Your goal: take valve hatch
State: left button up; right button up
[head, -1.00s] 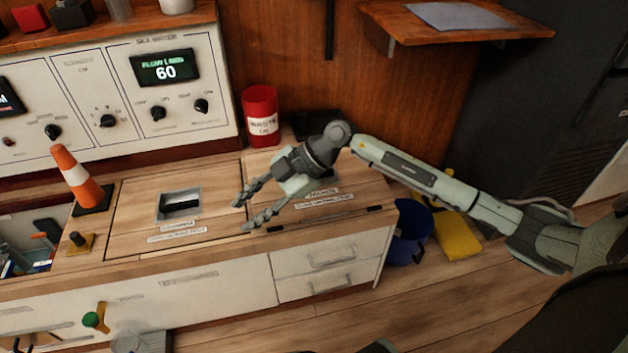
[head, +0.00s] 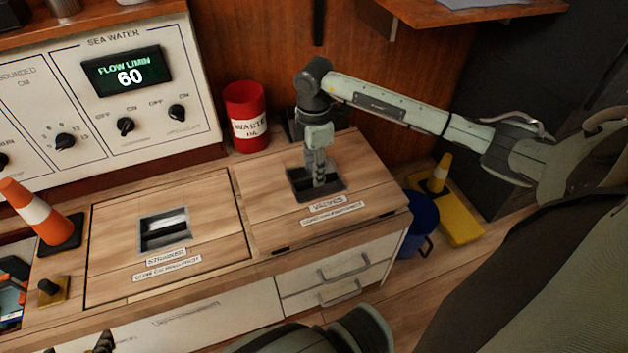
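The valve hatch (head: 265,205) is a wooden lid in the counter top, right of the strainer hatch (head: 110,245). It lies flat and closed, with two white labels at its front and a dark recessed handle (head: 297,187). My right gripper (head: 319,182) points straight down with its fingertips in that recess. The fingers show side-on, one behind the other, and hide the handle bar, so their grip on it cannot be made out. A dark ribbed piece at the bottom left edge looks like the fingertips of my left gripper (head: 104,343), mostly cut off.
A red waste oil can (head: 246,115) stands behind the valve hatch, against the wall. A wooden shelf (head: 470,12) overhangs at upper right. A blue bucket (head: 421,222) and a yellow object (head: 458,215) are on the floor at right.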

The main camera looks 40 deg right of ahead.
jog(key=f, duration=0.4)
jog(key=shift+d+f, duration=0.2)
jog(key=shift+f, duration=0.15)
pick_arm(q)
jog(key=shift+w+d+r+t+h, duration=0.3)
jog(key=shift+w+d+r+t, duration=0.45)
jog(key=shift+w+d, duration=0.2)
pick_arm(e)
grip_shut()
jog(key=shift+w+r, duration=0.15)
jog(key=shift+r, duration=0.05)
